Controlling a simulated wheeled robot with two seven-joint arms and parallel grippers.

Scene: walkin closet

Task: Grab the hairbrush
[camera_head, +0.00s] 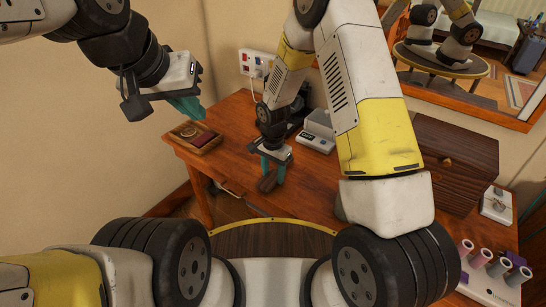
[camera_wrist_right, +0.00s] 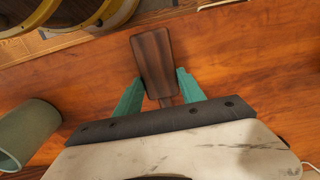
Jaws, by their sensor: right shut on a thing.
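The hairbrush (camera_head: 267,184) is dark brown and wooden, at the front edge of the wooden table. It also shows in the right wrist view (camera_wrist_right: 153,60), with its broad head pointing away from the gripper and its narrow handle between the teal fingers. My right gripper (camera_head: 272,168) points down at the table and is shut on the hairbrush; its fingers also show in the right wrist view (camera_wrist_right: 163,94). I cannot tell whether the brush touches the tabletop. My left gripper (camera_head: 187,104) is in the air over the table's left end, away from the brush; its fingers overlap in the view.
A small wooden tray (camera_head: 207,143) lies at the table's left end. A grey box-like device (camera_head: 316,141) stands behind my right gripper. A dark wooden box (camera_head: 455,160) and several thread-spool-like cylinders (camera_head: 481,258) are at right.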

